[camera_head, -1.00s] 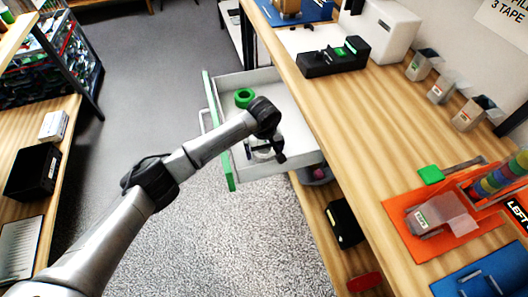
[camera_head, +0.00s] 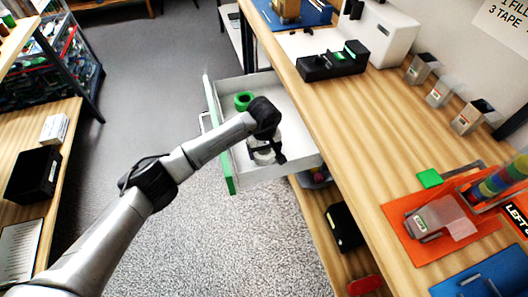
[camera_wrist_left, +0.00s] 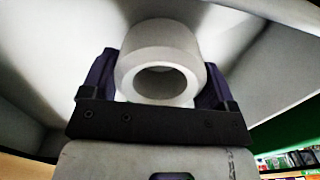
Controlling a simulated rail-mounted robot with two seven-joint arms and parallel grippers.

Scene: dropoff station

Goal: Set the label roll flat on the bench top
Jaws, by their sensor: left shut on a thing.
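The label roll, a white ring with a hollow core, shows in the left wrist view (camera_wrist_left: 160,54) between the two fingers. In the head view only part of the white roll (camera_head: 264,156) shows, partly hidden by my left wrist. My left gripper (camera_head: 268,160) is inside the open drawer, shut on the roll. The wrist view shows its dark fingers (camera_wrist_left: 160,75) on both sides of the roll. The bench top (camera_head: 372,120) is to the right of and above the drawer. My right gripper is not in view.
The pale drawer (camera_head: 299,166) with a green front stands open and also holds a green ring (camera_head: 244,101). A black tool (camera_head: 333,62), several small bins (camera_head: 440,93) and an orange mat (camera_head: 400,212) are on the bench. The bench's middle is clear.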

